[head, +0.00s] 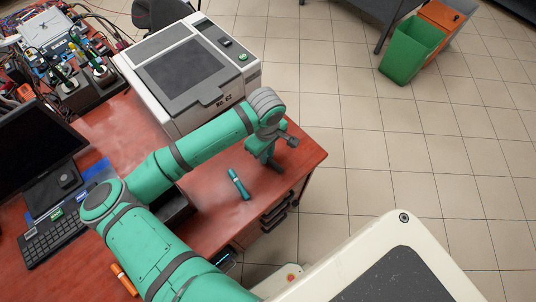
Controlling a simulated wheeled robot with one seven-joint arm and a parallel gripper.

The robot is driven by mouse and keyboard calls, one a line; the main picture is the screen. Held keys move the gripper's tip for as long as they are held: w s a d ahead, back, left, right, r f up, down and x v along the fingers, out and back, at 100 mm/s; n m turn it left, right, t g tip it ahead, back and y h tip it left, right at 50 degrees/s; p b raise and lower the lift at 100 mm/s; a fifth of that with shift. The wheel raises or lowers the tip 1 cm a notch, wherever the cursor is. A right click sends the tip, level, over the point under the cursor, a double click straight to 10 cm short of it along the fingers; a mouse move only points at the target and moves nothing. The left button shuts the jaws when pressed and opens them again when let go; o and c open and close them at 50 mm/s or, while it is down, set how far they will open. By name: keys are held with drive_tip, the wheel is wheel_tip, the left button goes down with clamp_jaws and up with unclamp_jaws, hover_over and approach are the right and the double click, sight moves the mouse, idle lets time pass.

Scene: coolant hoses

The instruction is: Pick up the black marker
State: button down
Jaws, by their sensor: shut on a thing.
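My gripper (272,161) is low over the right end of the red desk, past the end of my green arm. It is shut on a small dark thing, which looks like the black marker (276,166). Only a little of the marker shows below the fingers, and the rest is hidden by the gripper. From this view I cannot tell whether it touches the desk top.
A teal marker (238,184) lies on the desk (215,222) left of my gripper. A grey-white machine (190,75) stands behind. An orange marker (123,279) lies near the front. A keyboard (52,235) and monitor (35,150) are at left. Drawers (277,212) are below the right edge.

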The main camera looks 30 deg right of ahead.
sight(278, 164)
wheel_tip(278, 164, up, 2)
drive_tip(key=shift+d+r, duration=0.1)
drive_tip(key=shift+r, duration=0.15)
drive_tip(key=s+r, duration=0.1)
drive_tip(key=s+d+r, duration=0.1)
drive_tip(key=s+r, duration=0.2)
drive_tip(key=r, duration=0.1)
drive_tip(key=shift+s+d+r, duration=0.1)
drive_tip(key=shift+s+d, duration=0.1)
drive_tip(key=shift+d, duration=0.05)
drive_tip(key=s+d+r, duration=0.2)
drive_tip(key=s+r, duration=0.2)
drive_tip(key=s, duration=0.5)
drive_tip(key=shift+d+r, duration=0.2)
drive_tip(key=shift+r, duration=0.1)
